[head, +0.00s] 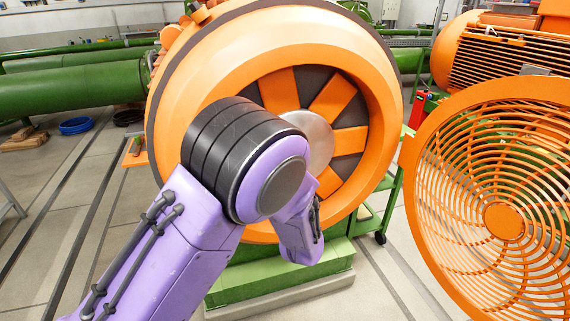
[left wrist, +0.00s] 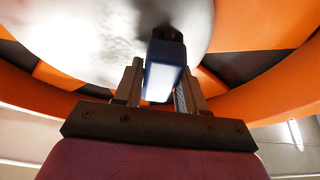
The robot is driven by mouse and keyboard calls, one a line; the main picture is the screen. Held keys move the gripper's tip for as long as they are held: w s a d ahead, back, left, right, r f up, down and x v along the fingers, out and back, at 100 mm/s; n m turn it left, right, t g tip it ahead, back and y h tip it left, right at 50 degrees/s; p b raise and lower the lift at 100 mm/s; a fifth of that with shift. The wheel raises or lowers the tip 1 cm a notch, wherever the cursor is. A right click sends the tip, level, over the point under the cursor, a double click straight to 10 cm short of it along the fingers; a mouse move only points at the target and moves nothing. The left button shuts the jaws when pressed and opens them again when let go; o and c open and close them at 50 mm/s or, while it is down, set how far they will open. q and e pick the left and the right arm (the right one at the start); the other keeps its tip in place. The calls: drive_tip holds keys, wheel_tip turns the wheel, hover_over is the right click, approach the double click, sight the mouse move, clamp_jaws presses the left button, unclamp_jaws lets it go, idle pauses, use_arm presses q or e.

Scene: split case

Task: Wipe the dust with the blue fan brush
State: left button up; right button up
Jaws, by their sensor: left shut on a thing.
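The blue fan brush (left wrist: 165,66) is between the fingers of my left gripper (left wrist: 159,80) in the left wrist view. It has a blue body with a pale face, and its dark tip points at the pale round hub (left wrist: 90,40). The tip overlaps the hub in the picture; I cannot tell if it touches. The hub shows mottled grey patches that may be dust. In the head view the hub (head: 312,140) sits in the middle of the orange fan housing (head: 230,75). My purple left arm hides its lower left, and the gripper and brush are hidden there.
A round orange grille (head: 503,221) stands at the right, close to the housing. A green base (head: 270,277) carries the housing. Green pipes (head: 70,90) run behind at the left, and an orange motor (head: 500,50) stands behind at the right. The floor at the left is mostly clear.

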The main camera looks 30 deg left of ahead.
use_arm(q)
drive_tip(key=shift+s+a+r+p, duration=0.1)
drive_tip(key=shift+s+r+p, duration=0.05)
drive_tip(key=shift+r+p, duration=0.75)
drive_tip(key=shift+w+d+f, duration=0.1)
drive_tip(key=shift+w+d, duration=0.1)
drive_tip(key=shift+w, duration=0.15)
drive_tip(key=shift+w+d+b, duration=0.5)
drive_tip(key=shift+w+d, duration=0.9)
drive_tip(key=shift+w, duration=0.25)
drive_tip(key=shift+w+d+b, duration=0.45)
drive_tip(key=shift+w+d, duration=0.95)
drive_tip(key=shift+w, duration=0.2)
drive_tip(key=shift+w+d+b, duration=0.5)
drive_tip(key=shift+w+d, duration=0.9)
drive_tip(key=shift+w, duration=0.25)
drive_tip(key=shift+d+r+p, duration=0.1)
drive_tip(key=shift+r+p, duration=0.75)
drive_tip(key=shift+r, duration=0.1)
drive_tip(key=shift+s+a+r+p, duration=0.1)
drive_tip(key=shift+s+a+p, duration=0.45)
drive_tip(key=shift+s, duration=0.2)
drive_tip(key=shift+s+a+p, duration=1.2)
drive_tip(key=shift+s+a, duration=0.7)
drive_tip(key=shift+s, duration=0.3)
drive_tip(key=shift+s+a+p, duration=1.15)
drive_tip(key=shift+s+a, duration=0.75)
drive_tip(key=shift+s, duration=0.25)
drive_tip(key=shift+s+a+f, duration=0.15)
drive_tip(key=shift+f, duration=0.1)
